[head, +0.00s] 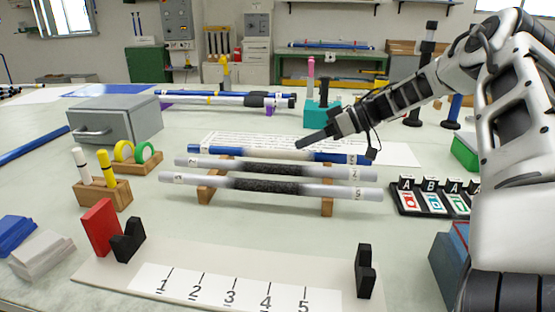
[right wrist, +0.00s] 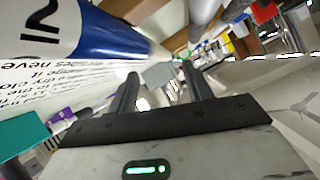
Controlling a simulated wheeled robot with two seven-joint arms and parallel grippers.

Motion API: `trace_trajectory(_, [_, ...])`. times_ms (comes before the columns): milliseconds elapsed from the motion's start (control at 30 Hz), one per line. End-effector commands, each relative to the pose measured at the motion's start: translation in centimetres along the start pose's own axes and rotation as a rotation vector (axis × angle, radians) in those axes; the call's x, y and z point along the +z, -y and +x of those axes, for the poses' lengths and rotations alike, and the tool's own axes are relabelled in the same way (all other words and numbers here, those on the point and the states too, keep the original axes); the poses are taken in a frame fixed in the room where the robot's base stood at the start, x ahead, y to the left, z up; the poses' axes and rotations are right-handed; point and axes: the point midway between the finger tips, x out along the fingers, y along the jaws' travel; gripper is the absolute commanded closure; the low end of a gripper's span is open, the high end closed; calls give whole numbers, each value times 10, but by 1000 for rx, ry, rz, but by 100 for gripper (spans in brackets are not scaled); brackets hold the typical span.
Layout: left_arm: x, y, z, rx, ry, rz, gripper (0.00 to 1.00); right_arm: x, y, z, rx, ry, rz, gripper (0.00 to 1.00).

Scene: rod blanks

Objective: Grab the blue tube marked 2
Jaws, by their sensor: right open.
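The blue tube (head: 230,152) lies at the back of a wooden rack (head: 327,205), with blue ends, a pale middle and a label at each end. In the right wrist view the blue tube (right wrist: 110,38) shows large at upper left, with a black 2 on its white label. Two grey tubes with dark speckled middles, a rear one (head: 330,172) and a front one (head: 330,191), lie in front of it. My right gripper (head: 303,142) is just above and behind the blue tube's middle. Its fingers (right wrist: 160,90) are open with nothing between them. My left gripper is not seen.
A numbered board (head: 110,270) with black holders stands in front. A grey drawer box (head: 120,118) and wooden peg stands (head: 105,195) are left. A lettered black tray (head: 430,210) is right. A printed sheet (head: 395,155) lies behind the rack.

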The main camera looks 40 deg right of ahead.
Motion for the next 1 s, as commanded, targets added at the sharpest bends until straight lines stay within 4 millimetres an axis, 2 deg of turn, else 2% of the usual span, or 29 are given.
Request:
trace_trajectory(33, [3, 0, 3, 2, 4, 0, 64, 1, 0, 8, -1, 3, 0, 50])
trace_trajectory(267, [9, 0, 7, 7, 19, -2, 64, 1, -1, 23, 0, 2, -1, 50])
trace_trajectory(533, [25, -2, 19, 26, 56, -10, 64, 0, -3, 61, 1, 2, -1, 50])
trace_trajectory(833, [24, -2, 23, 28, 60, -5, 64, -3, -2, 67, 1, -2, -2, 50])
trace_trajectory(867, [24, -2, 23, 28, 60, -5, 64, -3, -2, 67, 1, -2, -2, 52])
trace_trajectory(1000, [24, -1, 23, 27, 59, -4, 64, -3, -2, 67, 1, -2, -1, 91])
